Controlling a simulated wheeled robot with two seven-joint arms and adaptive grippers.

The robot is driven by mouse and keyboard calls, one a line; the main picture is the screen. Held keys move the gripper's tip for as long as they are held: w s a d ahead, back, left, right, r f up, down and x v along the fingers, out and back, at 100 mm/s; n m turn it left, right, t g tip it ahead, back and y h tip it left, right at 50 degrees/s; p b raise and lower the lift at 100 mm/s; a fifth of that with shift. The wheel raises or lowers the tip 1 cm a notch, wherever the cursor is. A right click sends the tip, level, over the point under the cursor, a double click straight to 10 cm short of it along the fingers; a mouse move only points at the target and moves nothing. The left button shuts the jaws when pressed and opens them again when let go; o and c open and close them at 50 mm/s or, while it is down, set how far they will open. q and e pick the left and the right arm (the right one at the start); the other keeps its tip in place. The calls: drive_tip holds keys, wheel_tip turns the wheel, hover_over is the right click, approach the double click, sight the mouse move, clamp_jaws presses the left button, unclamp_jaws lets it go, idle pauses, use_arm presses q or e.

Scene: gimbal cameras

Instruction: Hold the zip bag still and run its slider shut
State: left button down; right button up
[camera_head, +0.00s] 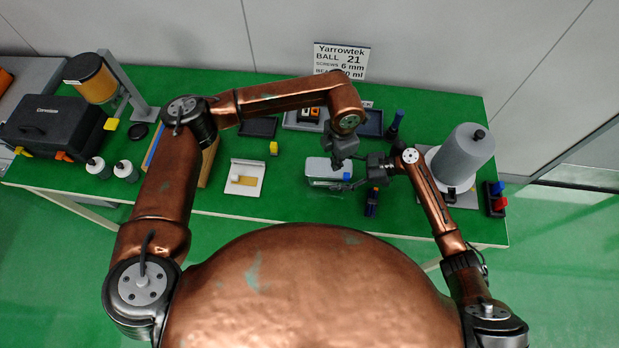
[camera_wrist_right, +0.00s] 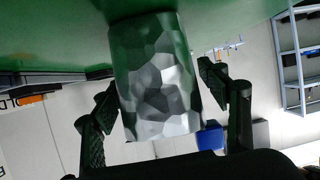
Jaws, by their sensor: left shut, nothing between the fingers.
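The zip bag (camera_head: 322,178), pale and box-shaped in the head view, lies on the green table with a blue piece (camera_head: 347,177), probably its slider, at its right end. My left gripper (camera_head: 340,160) is shut and empty, just above the bag's right part. My right gripper (camera_head: 366,172) is to the right of the bag. In the right wrist view my right gripper (camera_wrist_right: 160,78) has its fingers wide apart. A faceted silver-green surface, apparently the bag (camera_wrist_right: 155,80), shows between them; contact cannot be told. A blue piece (camera_wrist_right: 210,137) shows beside it.
A grey cylinder (camera_head: 464,155) stands further right. A white tray (camera_head: 243,177) and a yellow block (camera_head: 274,148) are left of the bag. Dark trays lie behind. The front table strip is mostly clear.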

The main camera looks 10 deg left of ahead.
idle(0.3)
drive_tip(key=v, duration=0.7)
drive_tip(key=shift+d+r, duration=0.1)
drive_tip(key=shift+d, duration=0.15)
